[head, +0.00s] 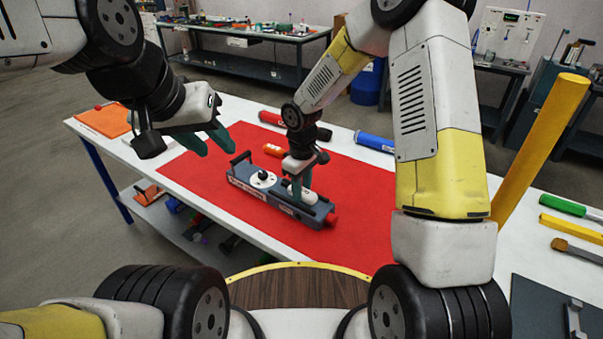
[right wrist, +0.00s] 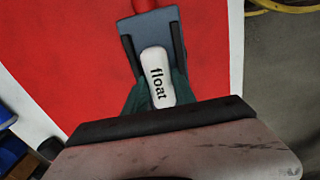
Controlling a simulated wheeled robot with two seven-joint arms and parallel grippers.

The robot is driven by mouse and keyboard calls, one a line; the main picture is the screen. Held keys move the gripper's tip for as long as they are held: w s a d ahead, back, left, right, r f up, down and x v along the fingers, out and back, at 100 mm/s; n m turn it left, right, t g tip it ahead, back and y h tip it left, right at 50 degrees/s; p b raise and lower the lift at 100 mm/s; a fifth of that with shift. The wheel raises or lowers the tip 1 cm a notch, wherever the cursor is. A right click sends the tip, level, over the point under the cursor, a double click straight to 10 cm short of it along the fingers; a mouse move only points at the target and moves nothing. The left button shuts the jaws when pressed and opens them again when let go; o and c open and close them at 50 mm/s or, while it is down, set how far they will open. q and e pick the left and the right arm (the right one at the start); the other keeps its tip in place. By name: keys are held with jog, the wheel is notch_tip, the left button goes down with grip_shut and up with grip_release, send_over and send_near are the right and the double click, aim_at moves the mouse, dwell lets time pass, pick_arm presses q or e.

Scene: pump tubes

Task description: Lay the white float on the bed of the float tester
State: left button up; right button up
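The float tester (head: 275,196) is a long grey-blue device on the red mat, with a white dial on its left part and a red end at the right. The white float (head: 297,191), lettered "float", is at the tester's right part, lengthwise along the bed. It also shows in the right wrist view (right wrist: 157,78). My right gripper (head: 300,192) points down there, its teal fingers closed against both sides of the float. I cannot tell whether the float touches the bed. My left gripper (head: 215,147) is open and empty, above the mat's left part.
The red mat (head: 350,205) lies on a white table. A yellow post (head: 540,150) stands at the right. The mat in front of the tester is clear.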

jog(key=o, duration=0.4)
jog(key=shift+s+d+f, duration=0.2)
jog(key=shift+s+f, duration=0.15)
jog(key=shift+f, duration=0.4)
jog(key=shift+w+r, duration=0.15)
jog(key=shift+r, duration=0.3)
notch_tip(320, 180, up, 12)
jog(key=s+d+r+m+t, duration=0.1)
jog(key=s+d+r+m, duration=0.1)
jog(key=s+d+r, duration=0.3)
jog(key=s+d+r+m+t, duration=0.1)
jog(key=s+d+r+m, duration=0.15)
jog(key=r, duration=0.45)
jog(key=s+d+r+m+t, duration=0.1)
jog(key=s, duration=0.3)
jog(key=s+d+r+m+t+y, duration=0.1)
jog(key=s+d+r+m, duration=0.1)
jog(key=s, duration=0.2)
jog(key=s+d+r+m+t+y, duration=0.1)
jog(key=s+d+r+m+t, duration=0.1)
jog(key=s, duration=0.2)
jog(key=shift+s+d+r+m, duration=0.1)
jog(key=shift+s+d+m, duration=0.05)
jog(key=shift+s+m, duration=0.15)
